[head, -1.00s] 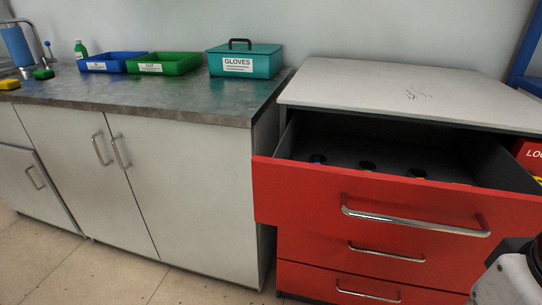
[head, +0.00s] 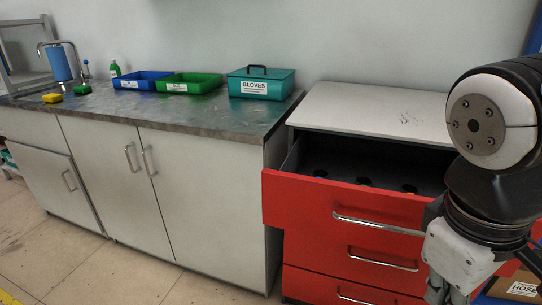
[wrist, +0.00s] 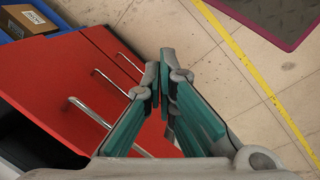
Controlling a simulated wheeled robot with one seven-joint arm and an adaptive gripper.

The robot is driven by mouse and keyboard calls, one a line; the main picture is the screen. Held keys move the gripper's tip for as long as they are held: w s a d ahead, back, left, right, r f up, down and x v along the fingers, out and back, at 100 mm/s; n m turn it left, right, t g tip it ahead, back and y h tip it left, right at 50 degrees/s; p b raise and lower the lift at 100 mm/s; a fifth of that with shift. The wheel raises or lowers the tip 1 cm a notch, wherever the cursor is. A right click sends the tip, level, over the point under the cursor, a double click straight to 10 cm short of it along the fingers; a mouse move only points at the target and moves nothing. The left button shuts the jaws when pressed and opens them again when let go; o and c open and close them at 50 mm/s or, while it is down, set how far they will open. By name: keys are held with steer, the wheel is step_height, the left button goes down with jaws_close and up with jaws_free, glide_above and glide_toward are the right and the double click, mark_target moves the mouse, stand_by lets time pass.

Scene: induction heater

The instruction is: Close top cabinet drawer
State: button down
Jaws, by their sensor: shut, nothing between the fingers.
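The top drawer (head: 300,201) of the red cabinet is pulled out, and its dark inside shows several dark round items. Its chrome handle (head: 378,226) runs across the front, its right end near my arm. The lower drawers (head: 345,262) look shut. In the wrist view the red drawer fronts (wrist: 45,88) lie to the left, with several handles, one at mid-left (wrist: 88,112). My gripper (wrist: 160,75) is shut and empty, in front of the red fronts. In the head view my arm hides the drawer's right end, and the fingertips cannot be made out.
The cabinet has a light top (head: 370,115). To its left is a grey counter (head: 200,112) with a teal gloves box (head: 262,84), a green tray (head: 190,84) and a blue tray (head: 142,80). A box marked HOSE (head: 520,288) sits at lower right.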

steer(key=w+a+r+n+t+h+p, duration=0.1)
steer(key=w+a+r+n+p, duration=0.25)
steer(key=w+n+p, duration=0.35)
steer(key=w+a+r+n+t+h+p, duration=0.1)
steer(key=w+a+r+n+t+p, duration=0.2)
steer(key=w+n+p, duration=0.45)
steer(key=w+a+f+n+y+p, duration=0.15)
steer(key=w+a+n+p, duration=0.25)
steer(key=a+n, duration=0.5)
steer(key=n+y+p, duration=0.2)
steer(key=n+p, duration=0.1)
steer(key=n, duration=0.1)
glide_toward(267, 206)
step_height(267, 206, down, 6)
steer(key=s, duration=0.1)
steer(key=shift+w+d+h, duration=0.25)
steer(key=shift+w+d, duration=0.15)
steer(key=shift+w, duration=0.2)
steer(key=shift+w, duration=0.1)
